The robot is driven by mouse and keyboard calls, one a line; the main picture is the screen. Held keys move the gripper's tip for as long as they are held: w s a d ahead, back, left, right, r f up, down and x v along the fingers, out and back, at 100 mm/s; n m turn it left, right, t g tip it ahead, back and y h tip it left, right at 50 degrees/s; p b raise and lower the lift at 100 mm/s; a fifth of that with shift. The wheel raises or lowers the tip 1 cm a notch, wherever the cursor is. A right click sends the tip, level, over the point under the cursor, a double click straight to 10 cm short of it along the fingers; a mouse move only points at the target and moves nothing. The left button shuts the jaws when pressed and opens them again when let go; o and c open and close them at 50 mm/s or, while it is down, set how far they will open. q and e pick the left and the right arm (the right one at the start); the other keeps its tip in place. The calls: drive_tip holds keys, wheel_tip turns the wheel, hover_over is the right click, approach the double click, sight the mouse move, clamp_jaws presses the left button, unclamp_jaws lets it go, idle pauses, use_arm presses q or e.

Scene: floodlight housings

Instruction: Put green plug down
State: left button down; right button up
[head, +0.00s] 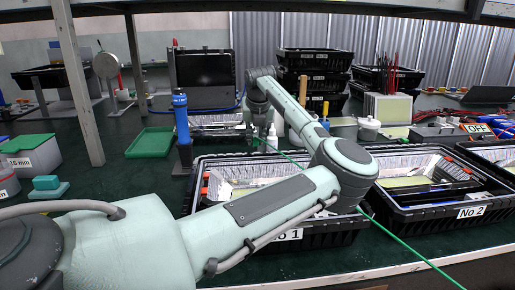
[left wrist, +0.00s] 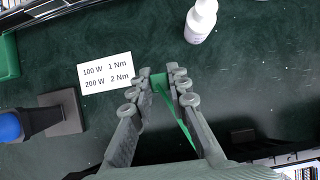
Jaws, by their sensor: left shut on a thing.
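My left gripper (head: 262,137) reaches over the green table behind the No 1 crate. In the left wrist view, the gripper (left wrist: 158,90) is shut on the green plug (left wrist: 158,80), which shows as a small green piece between the fingertips. A green cable (left wrist: 182,124) runs back from it between the fingers. In the head view, a thin green cable (head: 415,252) runs from near the gripper to the lower right, passing behind my arm. The plug is too small to make out in the head view. I cannot tell whether it touches the table. My right gripper is not in view.
A white label (left wrist: 105,72) lies left of the fingertips, and a white bottle (left wrist: 200,20) stands beyond them. A blue-topped tool (head: 181,120) stands in a dark holder left of the gripper. A green tray (head: 151,142) lies further left. The No 1 crate (head: 325,238) is in front.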

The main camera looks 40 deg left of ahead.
sight(258, 145)
use_arm(q)
drive_tip(key=shift+w+f, duration=0.3)
drive_tip(key=shift+f, duration=0.1)
wheel_tip(258, 145, down, 3)
drive_tip(key=shift+f+p, duration=0.15)
drive_tip(key=shift+p, duration=0.25)
drive_tip(key=shift+f, duration=0.2)
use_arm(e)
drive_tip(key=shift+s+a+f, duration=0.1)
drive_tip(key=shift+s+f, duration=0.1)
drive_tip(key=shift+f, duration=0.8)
